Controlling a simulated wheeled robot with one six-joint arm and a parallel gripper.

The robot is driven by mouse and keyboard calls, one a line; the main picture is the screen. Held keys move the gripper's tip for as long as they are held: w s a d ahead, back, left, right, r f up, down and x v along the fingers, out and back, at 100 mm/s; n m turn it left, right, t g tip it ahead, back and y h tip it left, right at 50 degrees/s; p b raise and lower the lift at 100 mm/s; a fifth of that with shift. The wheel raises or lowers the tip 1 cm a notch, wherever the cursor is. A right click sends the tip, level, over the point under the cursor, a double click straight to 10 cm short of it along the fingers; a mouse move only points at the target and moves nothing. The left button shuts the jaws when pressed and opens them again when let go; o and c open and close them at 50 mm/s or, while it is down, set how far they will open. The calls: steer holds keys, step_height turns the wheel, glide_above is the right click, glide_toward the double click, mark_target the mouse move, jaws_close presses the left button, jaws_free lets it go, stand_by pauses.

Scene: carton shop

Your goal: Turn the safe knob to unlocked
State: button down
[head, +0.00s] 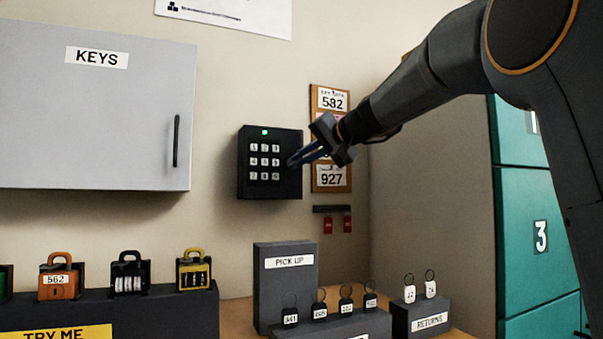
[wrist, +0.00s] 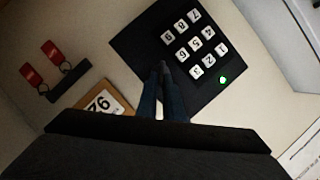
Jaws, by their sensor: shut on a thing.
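No safe and no safe knob show in either view. A black wall keypad (head: 262,190) with white keys and a lit green light (head: 264,132) is on the wall; it also shows in the wrist view (wrist: 205,87). My gripper (head: 291,161) has blue fingers that reach to the right part of the keypad. In the wrist view the fingertips (wrist: 163,70) come close together over the keypad's edge. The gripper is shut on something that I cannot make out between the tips. Whether the tips touch the keypad is unclear.
A grey KEYS cabinet (head: 90,120) hangs at the left. A board with number cards (head: 331,180) and red tags (head: 337,225) are right of the keypad. Padlocks (head: 60,280) and key-tag stands (head: 285,250) stand below. Teal lockers (head: 525,215) are at the right.

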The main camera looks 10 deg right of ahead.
steer(key=m+y+b, duration=0.1)
steer(key=m+b, duration=0.1)
steer(key=f+m+y+b, duration=0.1)
steer(key=m+b, duration=0.1)
steer(key=b, duration=0.1)
steer(key=m+t+y+b, duration=0.1)
steer(key=m+b, duration=0.1)
steer(key=b, duration=0.1)
steer(key=shift+w+d+f, duration=0.1)
steer(key=shift+d+f, duration=0.05)
steer(key=shift+f, duration=0.1)
steer(key=shift+r+m+b, duration=0.15)
steer(key=shift+m+b, duration=0.15)
steer(key=c, duration=1.9)
jaws_free()
